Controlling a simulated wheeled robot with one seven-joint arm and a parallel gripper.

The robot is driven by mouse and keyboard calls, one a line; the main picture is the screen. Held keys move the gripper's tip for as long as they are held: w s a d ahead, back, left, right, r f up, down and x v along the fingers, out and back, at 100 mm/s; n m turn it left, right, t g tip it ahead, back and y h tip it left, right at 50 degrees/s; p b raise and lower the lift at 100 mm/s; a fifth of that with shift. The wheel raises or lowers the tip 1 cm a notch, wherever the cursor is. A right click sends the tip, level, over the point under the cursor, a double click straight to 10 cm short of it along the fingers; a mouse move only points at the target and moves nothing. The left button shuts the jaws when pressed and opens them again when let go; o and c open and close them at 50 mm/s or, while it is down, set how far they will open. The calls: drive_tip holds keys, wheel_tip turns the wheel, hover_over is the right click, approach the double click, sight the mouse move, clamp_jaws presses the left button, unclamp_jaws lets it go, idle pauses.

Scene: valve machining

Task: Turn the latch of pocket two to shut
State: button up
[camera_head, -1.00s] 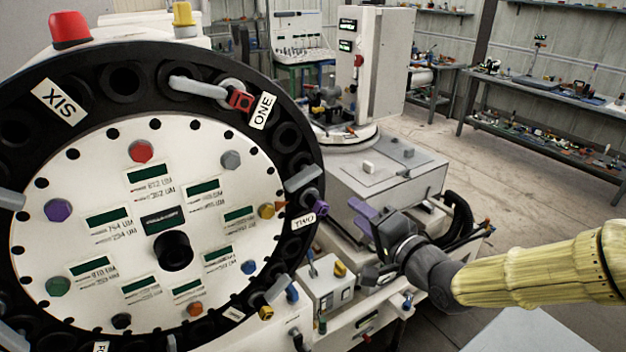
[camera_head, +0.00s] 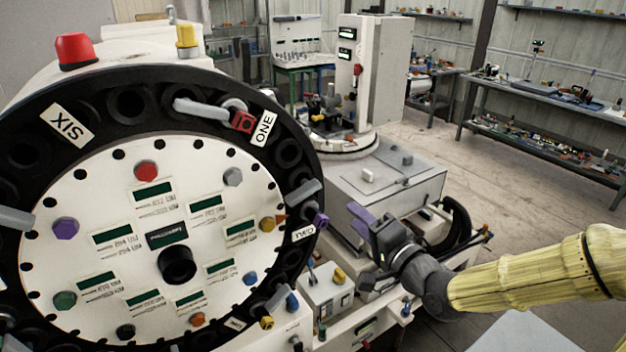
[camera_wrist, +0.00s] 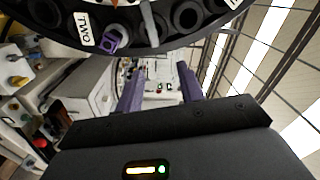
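The round tool drum has a black rim with numbered pockets. The label TWO (camera_head: 304,232) is on the rim's right side, with a purple piece (camera_head: 320,220) beside it. A grey latch lever (camera_head: 305,192) lies across the rim just above them. In the wrist view the label TWO (camera_wrist: 84,30), the purple piece (camera_wrist: 111,40) and the grey lever (camera_wrist: 149,24) show at the top. My gripper (camera_head: 364,217) is to the right of the rim, apart from the lever. Its purple fingers (camera_wrist: 158,84) are spread and empty.
The label ONE (camera_head: 263,128) with a red block (camera_head: 243,122) and another grey lever (camera_head: 200,111) is higher on the rim. A small control box (camera_head: 328,292) stands below my gripper. A grey cabinet (camera_head: 385,185) is behind it. Open floor lies to the right.

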sight(315, 189)
drive_tip(key=p+x, duration=0.3)
drive_tip(key=x, duration=0.2)
drive_tip(key=p+x, duration=0.4)
drive_tip(key=x, duration=0.1)
drive_tip(key=f+p+x, duration=0.1)
drive_tip(key=p+x, duration=0.2)
drive_tip(key=x, duration=0.2)
drive_tip(key=shift+s+a+f, duration=0.1)
drive_tip(key=shift+a, duration=0.2)
drive_tip(key=shift+w+a+f+p, duration=0.15)
drive_tip(key=shift+w+a+p, duration=0.15)
drive_tip(key=shift+w, duration=0.2)
clamp_jaws()
